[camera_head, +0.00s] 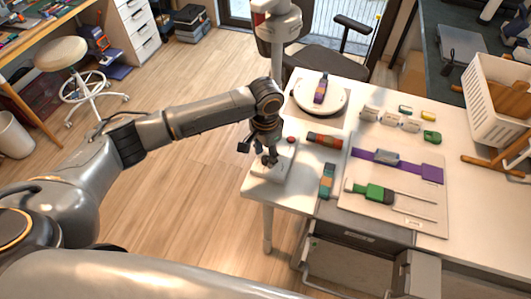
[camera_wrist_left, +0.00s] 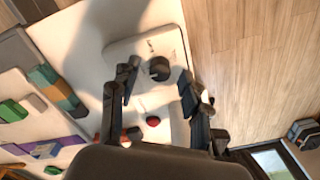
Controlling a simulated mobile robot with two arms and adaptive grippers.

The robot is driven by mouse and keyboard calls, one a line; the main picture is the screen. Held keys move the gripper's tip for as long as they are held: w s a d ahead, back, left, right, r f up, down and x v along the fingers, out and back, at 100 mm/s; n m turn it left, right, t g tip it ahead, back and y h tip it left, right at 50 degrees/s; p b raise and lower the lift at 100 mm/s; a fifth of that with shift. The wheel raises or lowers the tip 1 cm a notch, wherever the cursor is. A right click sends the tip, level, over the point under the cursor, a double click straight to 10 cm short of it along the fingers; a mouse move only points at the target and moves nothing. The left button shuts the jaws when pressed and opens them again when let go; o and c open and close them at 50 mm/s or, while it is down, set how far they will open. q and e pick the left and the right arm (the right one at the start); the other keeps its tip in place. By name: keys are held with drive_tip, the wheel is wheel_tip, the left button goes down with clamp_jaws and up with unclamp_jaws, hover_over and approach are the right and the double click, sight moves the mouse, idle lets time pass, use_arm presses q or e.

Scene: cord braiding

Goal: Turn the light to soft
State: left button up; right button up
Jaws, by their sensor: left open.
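A pale control box (camera_head: 273,172) with a dark round knob sits at the near left corner of the white table. In the left wrist view the box lies flat with its dark knob (camera_wrist_left: 159,68) and some small marks above it that I cannot read. A red button (camera_wrist_left: 153,121) is beside the knob; it also shows in the head view (camera_head: 291,140). My left gripper (camera_head: 267,159) points down over the box. In the left wrist view its open fingers (camera_wrist_left: 158,84) stand on either side of the knob, apart from it. My right gripper is not in view.
Coloured cord bundles (camera_head: 325,140) lie just right of the box. A pale board (camera_head: 425,222) holds a purple strap and a green piece. A white round stand (camera_head: 320,105) is behind. An open drawer (camera_head: 350,270) juts out below the table's front edge.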

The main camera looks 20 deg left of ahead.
use_arm(q)
drive_tip(key=shift+f, duration=0.35)
clamp_jaws()
